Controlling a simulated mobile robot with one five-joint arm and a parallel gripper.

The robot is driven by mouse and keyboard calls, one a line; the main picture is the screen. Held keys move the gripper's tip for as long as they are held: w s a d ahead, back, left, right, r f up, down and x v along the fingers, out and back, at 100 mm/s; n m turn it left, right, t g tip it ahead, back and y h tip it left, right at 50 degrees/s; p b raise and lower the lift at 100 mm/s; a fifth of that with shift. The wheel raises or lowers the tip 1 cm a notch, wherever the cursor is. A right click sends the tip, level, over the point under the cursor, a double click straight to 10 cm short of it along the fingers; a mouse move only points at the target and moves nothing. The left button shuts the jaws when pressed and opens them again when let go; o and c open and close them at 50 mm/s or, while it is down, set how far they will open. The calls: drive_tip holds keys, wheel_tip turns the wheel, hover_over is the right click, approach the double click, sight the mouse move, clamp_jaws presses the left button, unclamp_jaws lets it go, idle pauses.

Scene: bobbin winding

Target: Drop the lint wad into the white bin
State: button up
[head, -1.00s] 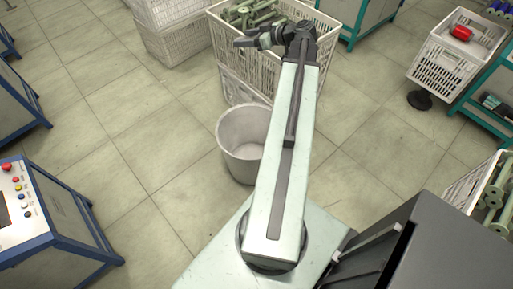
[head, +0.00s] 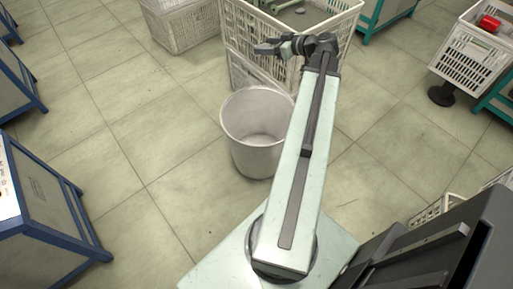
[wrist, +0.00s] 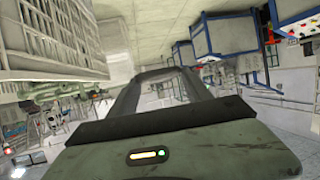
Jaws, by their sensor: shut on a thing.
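The white bin (head: 250,161) stands upright on the floor in the middle of the head view. It is open at the top, and the bottom I can see inside looks bare. My arm crosses in front of its right edge. My gripper (head: 262,48) is beyond the bin in the picture, raised in front of the slatted crate and pointing left. It is not over the bin's opening. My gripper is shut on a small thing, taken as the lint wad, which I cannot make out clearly. The wrist view shows the dark fingers (wrist: 162,85) close together at their tips.
A large white slatted crate (head: 268,38) with green bobbins stands just behind the bin. Another white crate (head: 188,28) is at the upper left. A blue-framed cabinet (head: 50,215) stands at the left. A raised white crate (head: 463,60) is at the right. Floor left of the bin is clear.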

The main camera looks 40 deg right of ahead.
wheel_tip(320, 180, down, 30)
drive_tip(key=s+b, duration=0.1)
drive_tip(key=b, duration=2.6)
drive_tip(key=shift+f+m+h, duration=0.25)
drive_tip(key=shift+m+h, duration=0.05)
drive_tip(key=shift+h, duration=0.1)
drive_tip(key=shift+a, duration=0.1)
drive_tip(key=o, duration=1.4)
drive_tip(key=p+v, duration=0.3)
drive_tip(key=v, duration=0.5)
drive_tip(key=shift+f, duration=0.1)
